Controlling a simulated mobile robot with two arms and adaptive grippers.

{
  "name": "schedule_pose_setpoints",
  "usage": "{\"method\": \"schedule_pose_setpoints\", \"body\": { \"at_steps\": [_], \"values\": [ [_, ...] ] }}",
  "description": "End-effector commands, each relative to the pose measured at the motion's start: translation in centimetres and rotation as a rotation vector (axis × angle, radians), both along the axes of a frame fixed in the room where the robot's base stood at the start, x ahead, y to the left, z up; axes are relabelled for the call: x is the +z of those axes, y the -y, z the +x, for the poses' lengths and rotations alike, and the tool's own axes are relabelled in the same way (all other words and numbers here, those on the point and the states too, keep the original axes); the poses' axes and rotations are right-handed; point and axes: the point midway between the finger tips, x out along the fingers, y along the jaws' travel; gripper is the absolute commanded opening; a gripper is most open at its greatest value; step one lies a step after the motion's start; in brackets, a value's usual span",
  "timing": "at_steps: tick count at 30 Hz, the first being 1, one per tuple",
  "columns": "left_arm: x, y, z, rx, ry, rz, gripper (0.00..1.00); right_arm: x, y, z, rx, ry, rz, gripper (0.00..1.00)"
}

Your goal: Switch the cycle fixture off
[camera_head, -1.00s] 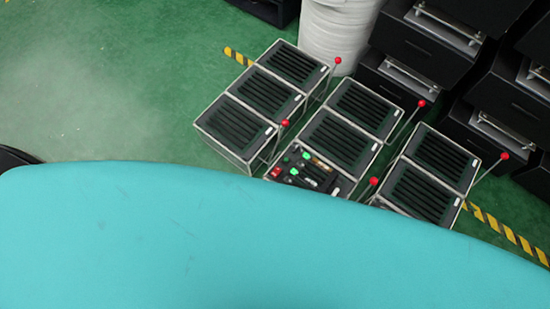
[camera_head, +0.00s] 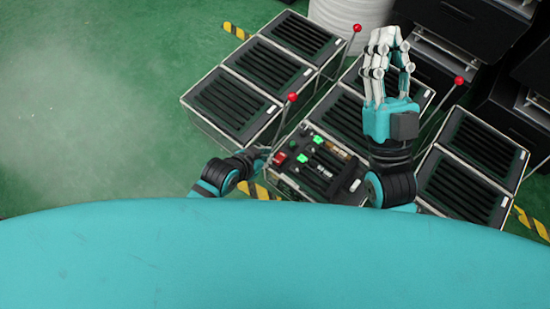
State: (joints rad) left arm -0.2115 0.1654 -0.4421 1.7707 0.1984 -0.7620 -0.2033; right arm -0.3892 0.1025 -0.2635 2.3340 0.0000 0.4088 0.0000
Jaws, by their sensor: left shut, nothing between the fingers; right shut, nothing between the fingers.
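Several lever fixtures stand in slatted dark boxes on the floor; I cannot tell which is the cycle fixture, as no labels are readable. Red-knobbed levers show at the back left (camera_head: 356,28), front left (camera_head: 291,97) and right (camera_head: 458,81), all leaning up and right. A box with a control panel (camera_head: 318,163) has red and green buttons. My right gripper (camera_head: 384,52) is a white-fingered hand, shut and empty, raised over the middle and right boxes, hiding part of them. My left gripper (camera_head: 256,157) is dark, low beside the control panel box, shut; its fingers are hard to make out.
A teal rounded surface, probably my own body, fills the bottom. Black drawer cabinets (camera_head: 455,25) and a white roll (camera_head: 350,12) stand behind. The green floor (camera_head: 90,110) at left is clear.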

Motion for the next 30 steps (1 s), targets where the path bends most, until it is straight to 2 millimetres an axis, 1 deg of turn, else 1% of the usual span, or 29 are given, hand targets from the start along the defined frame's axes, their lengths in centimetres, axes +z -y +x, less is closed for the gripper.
{"method": "schedule_pose_setpoints", "body": {
  "at_steps": [1, 3, 6, 16, 20, 23, 29, 30],
  "values": [
    [-0.2, 0.4, 0.2, -0.01, 0.013, -0.008, 0.0, 0.5, 0.2, -1.0, 0.002, 0.041, 0.013, 0.0],
    [0.3, 0.7, 0.2, -0.019, 0.022, -0.013, 0.0, 1.5, 0.5, -1.9, 0.002, 0.076, 0.024, 0.0],
    [0.7, 0.9, 0.2, -0.025, 0.027, -0.016, 0.0, 2.3, 0.6, -2.5, 0.002, 0.101, 0.031, 0.0],
    [0.8, 0.9, 0.3, -0.025, 0.028, -0.015, 0.0, 2.5, 0.7, -2.6, 0.003, 0.105, 0.031, 0.0],
    [0.4, 1.0, 0.5, -0.025, 0.027, -0.015, 0.0, 2.8, 0.7, -3.1, 0.005, 0.142, 0.043, 0.0],
    [-0.1, 1.3, 0.8, -0.025, 0.027, -0.015, 0.0, 3.3, 0.9, -4.2, 0.009, 0.21, 0.065, 0.0],
    [-1.4, 2.1, 1.8, -0.025, 0.027, -0.015, 0.0, 4.6, 1.7, -7.8, 0.019, 0.421, 0.131, 0.0],
    [-2.2, 2.4, 2.3, -0.025, 0.028, -0.016, 0.0, 4.2, 1.9, -8.6, 0.022, 0.465, 0.146, 0.0]
  ]
}}
